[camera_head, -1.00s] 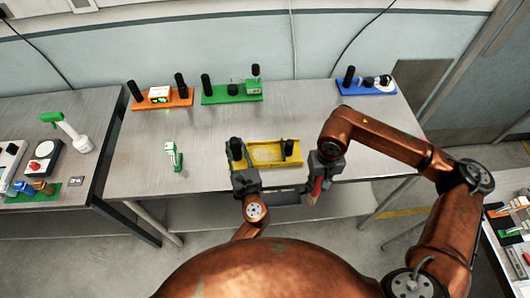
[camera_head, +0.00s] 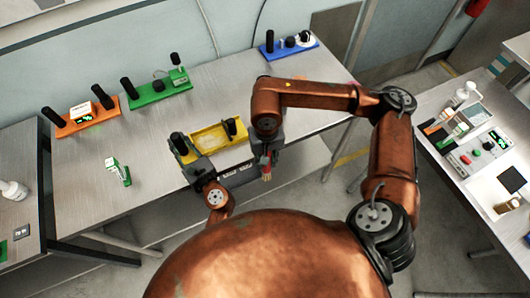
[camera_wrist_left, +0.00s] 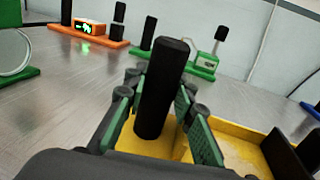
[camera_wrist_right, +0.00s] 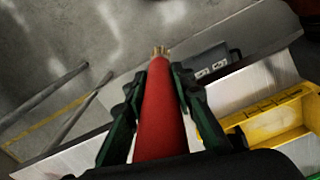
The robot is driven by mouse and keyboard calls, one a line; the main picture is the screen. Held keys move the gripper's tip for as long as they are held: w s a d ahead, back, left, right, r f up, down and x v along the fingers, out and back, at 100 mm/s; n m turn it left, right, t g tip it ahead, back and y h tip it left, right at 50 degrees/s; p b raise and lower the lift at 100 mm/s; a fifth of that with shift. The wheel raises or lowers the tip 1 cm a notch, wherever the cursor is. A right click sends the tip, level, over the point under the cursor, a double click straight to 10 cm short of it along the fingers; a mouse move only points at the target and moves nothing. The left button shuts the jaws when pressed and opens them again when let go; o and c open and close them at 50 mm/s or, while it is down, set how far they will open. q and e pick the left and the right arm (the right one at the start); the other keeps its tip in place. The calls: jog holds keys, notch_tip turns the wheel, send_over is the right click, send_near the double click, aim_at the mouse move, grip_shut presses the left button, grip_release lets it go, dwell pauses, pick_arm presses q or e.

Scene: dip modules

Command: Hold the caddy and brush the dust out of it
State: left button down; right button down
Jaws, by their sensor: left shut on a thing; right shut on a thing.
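The yellow caddy (camera_head: 216,136) stands near the front edge of the table, with a black post at each end. My left gripper (camera_head: 181,147) is shut on its left black post (camera_wrist_left: 161,88), which stands upright between the fingers in the left wrist view. My right gripper (camera_head: 267,153) is shut on the red handle of a brush (camera_wrist_right: 160,115). The brush's pale bristles (camera_wrist_right: 160,51) point away from the gripper. The brush is right of the caddy, apart from it, beyond the table's front edge.
Behind the caddy stand an orange rack (camera_head: 88,122), a green rack (camera_head: 157,92) and a blue rack (camera_head: 289,49). A small green-and-white tool (camera_head: 118,171) stands to the left. The middle of the table (camera_head: 215,90) is clear. A side table (camera_head: 445,110) with devices is at right.

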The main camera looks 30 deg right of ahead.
jog(key=s+a+r+m, duration=0.2)
jog(key=a+r+m, duration=0.2)
jog(key=r+m, duration=0.5)
jog(key=s+a+r+m, duration=0.2)
jog(key=a+r+m, duration=0.2)
jog(key=r+m, duration=0.55)
jog(key=w+a+f+n, duration=0.1)
jog(key=w+a+n, duration=0.3)
jog(key=w, duration=1.1)
jog(key=w+a+f+n, duration=0.1)
jog(key=w+a+n, duration=0.35)
jog(key=w, duration=1.05)
jog(key=s+d+f+n, duration=0.5)
jog(key=d+f+n, duration=0.1)
jog(key=f+n, duration=0.2)
jog(key=shift+d+f+n, duration=0.35)
jog(key=shift+n, duration=0.55)
